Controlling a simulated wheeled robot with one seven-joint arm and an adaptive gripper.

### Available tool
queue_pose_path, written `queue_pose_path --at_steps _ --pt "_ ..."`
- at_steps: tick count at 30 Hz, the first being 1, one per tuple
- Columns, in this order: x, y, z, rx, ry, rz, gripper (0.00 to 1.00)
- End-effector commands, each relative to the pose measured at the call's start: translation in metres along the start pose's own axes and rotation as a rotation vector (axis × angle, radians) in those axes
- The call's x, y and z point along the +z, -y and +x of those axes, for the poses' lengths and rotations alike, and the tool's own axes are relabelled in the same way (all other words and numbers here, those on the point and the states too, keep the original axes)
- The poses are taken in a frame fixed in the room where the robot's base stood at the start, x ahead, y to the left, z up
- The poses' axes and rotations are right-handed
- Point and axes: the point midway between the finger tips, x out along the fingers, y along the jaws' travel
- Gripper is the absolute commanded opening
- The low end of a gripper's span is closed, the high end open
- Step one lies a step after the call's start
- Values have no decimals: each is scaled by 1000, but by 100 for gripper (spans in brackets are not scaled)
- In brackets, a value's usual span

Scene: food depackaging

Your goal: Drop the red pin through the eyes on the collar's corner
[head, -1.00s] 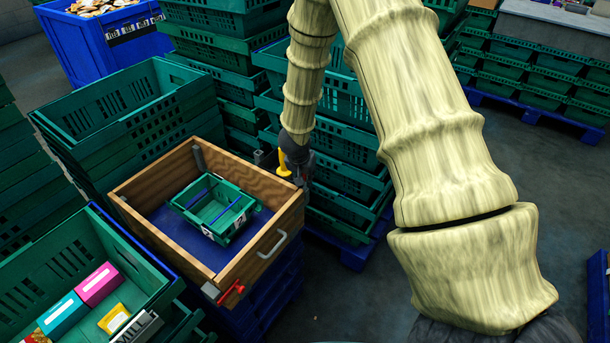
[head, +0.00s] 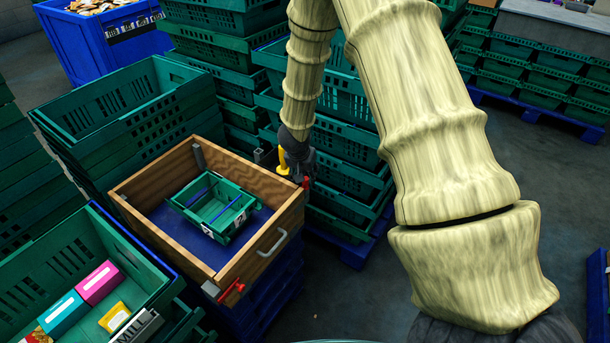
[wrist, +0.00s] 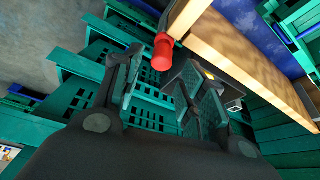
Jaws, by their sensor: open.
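The wooden collar (head: 150,240) sits on a blue pallet stack. A red pin (head: 306,182) shows at the collar's right corner, beside my gripper (head: 299,165). In the wrist view the red pin's head (wrist: 163,52) lies between the fingertips of my gripper (wrist: 163,68), against the wooden corner. The fingers are apart and do not clasp it. The eyes at this corner are hidden, so I cannot tell how deep the pin sits. Another red pin (head: 232,291) is at the near corner, by a grey bracket (head: 211,289).
A small green crate (head: 212,205) stands inside the collar on a blue floor. Stacks of green crates (head: 335,150) stand close behind and right of the corner. A green crate with packets (head: 100,283) is at the lower left. Grey floor (head: 340,295) is clear in front.

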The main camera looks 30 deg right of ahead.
Motion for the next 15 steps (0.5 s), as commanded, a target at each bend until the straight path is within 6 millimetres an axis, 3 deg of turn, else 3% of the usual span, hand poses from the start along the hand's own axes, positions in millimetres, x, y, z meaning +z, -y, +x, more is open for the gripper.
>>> queue_pose_path --at_steps 15 --pt "0 0 -95 -2 0 0 42"
